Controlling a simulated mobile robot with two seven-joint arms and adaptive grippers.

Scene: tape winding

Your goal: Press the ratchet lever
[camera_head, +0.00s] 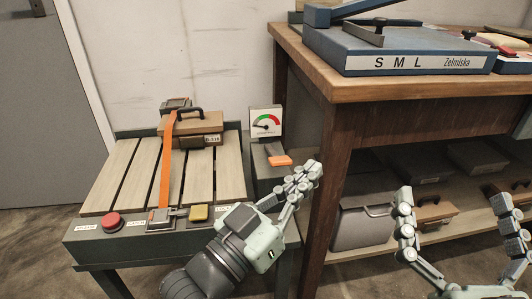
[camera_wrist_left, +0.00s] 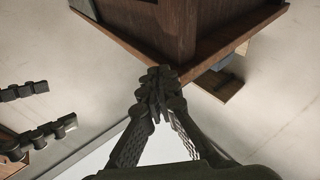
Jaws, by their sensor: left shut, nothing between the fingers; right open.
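The ratchet lever, with an orange tip (camera_head: 280,160), is on the dark box at the right end of the slatted bench. An orange strap (camera_head: 167,165) runs from the front buckle up over a brown case (camera_head: 192,130). My left gripper (camera_head: 314,170) is shut and empty, just right of and in front of the lever, apart from it as far as I can see. In the left wrist view its fingertips (camera_wrist_left: 158,78) are together, and the lever is not seen. My right gripper (camera_head: 452,197) is open and empty at the lower right.
A gauge (camera_head: 265,122) with a coloured arc stands behind the lever. The bench front has a red button (camera_head: 111,222) and a yellow block (camera_head: 198,214). A wooden workbench (camera_head: 420,90) stands close right of my left gripper, with a blue press on top and cases on its lower shelf.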

